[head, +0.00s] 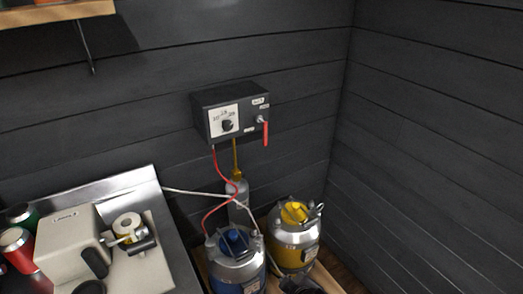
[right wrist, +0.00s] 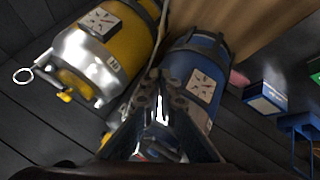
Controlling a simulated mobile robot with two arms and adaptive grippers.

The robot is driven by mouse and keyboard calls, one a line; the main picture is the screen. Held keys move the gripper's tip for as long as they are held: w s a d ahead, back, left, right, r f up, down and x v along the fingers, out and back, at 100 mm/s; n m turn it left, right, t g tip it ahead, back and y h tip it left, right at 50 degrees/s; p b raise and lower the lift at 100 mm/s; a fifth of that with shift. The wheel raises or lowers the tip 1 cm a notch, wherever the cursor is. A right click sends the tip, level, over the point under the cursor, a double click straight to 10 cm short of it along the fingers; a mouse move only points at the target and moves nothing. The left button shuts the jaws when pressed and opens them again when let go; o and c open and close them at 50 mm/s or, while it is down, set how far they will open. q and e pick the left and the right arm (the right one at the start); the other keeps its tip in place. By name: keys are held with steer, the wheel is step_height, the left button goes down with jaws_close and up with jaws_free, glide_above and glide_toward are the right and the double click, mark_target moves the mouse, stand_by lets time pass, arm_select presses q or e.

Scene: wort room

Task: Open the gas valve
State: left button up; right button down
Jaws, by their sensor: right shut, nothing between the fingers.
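A black control box (head: 232,109) is fixed to the dark plank wall in the head view. It has a white dial plate with a black knob (head: 227,125) and, at its right, a red lever (head: 266,133) pointing down. A grey gas bottle (head: 238,203) stands below it, with a yellow pipe (head: 236,158) running up to the box; its top is partly hidden by hoses. My right gripper (right wrist: 158,100) is shut and empty in the right wrist view, in front of the blue keg and away from the box. My left gripper is not in view.
A blue keg (head: 236,267) and a yellow keg (head: 294,243) stand below the box, with red and white hoses around them. A metal counter (head: 100,190) with a cream machine (head: 72,245) is at the left. The wall right of the box is clear.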

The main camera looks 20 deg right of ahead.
steer(key=w+r+n+t, duration=0.3)
steer(key=w+r, duration=0.3)
steer(key=r, duration=0.3)
steer(key=w+a+r+n+t, duration=0.1)
steer(key=w+r+n+t, duration=0.2)
steer(key=w+r, duration=0.3)
steer(key=w+r+n+t, duration=0.3)
steer(key=w+r, duration=0.3)
steer(key=r, duration=0.7)
steer(key=shift+a+n+t+b, duration=0.35)
steer(key=shift+n+t, duration=0.05)
steer(key=shift+n, duration=0.4)
steer(key=shift+w+r, duration=0.1)
steer(key=w+d+p, duration=0.2)
steer(key=w+d, duration=0.2)
steer(key=w, duration=0.6)
steer(key=shift+w+d+p, duration=0.3)
steer(key=shift+w, duration=0.05)
steer(key=shift+a, duration=0.1)
